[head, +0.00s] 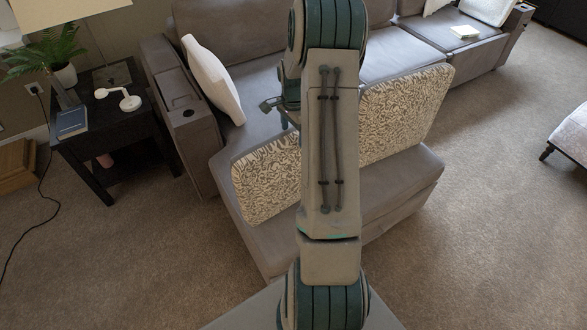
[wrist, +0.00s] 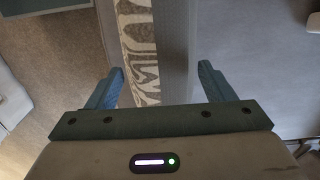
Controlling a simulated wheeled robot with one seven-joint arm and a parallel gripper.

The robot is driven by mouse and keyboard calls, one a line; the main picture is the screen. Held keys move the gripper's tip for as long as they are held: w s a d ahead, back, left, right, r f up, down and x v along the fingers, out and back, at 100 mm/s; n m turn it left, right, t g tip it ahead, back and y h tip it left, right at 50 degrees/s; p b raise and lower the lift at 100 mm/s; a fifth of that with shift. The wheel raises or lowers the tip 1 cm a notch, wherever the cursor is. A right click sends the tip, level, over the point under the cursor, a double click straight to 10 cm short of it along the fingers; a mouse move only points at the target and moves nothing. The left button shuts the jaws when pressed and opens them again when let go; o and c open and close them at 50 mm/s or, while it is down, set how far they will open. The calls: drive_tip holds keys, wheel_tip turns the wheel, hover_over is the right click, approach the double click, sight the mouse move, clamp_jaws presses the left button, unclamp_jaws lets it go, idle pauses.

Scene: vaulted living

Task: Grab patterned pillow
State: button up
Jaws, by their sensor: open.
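The patterned pillow (head: 405,112), cream and dark with a leafy print, stands tilted across the grey sofa chaise. My arm hides its middle in the head view; its left part shows beside the arm. In the wrist view, a narrow strip of the patterned pillow (wrist: 139,42) runs between the fingers, beside a grey band that may be its edge or back. My gripper (wrist: 163,82) is open, with one finger on each side of these strips. No contact is visible. In the head view, the gripper is mostly hidden behind my arm.
A white pillow (head: 211,78) leans at the sofa's left armrest. A dark side table (head: 103,123) at the left carries a blue book, a plant and a white object. The carpet (head: 490,220) is clear at the right. A pale seat stands at the right edge.

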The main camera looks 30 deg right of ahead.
drive_tip(key=shift+f, duration=0.7)
clamp_jaws()
drive_tip(key=shift+r, duration=0.1)
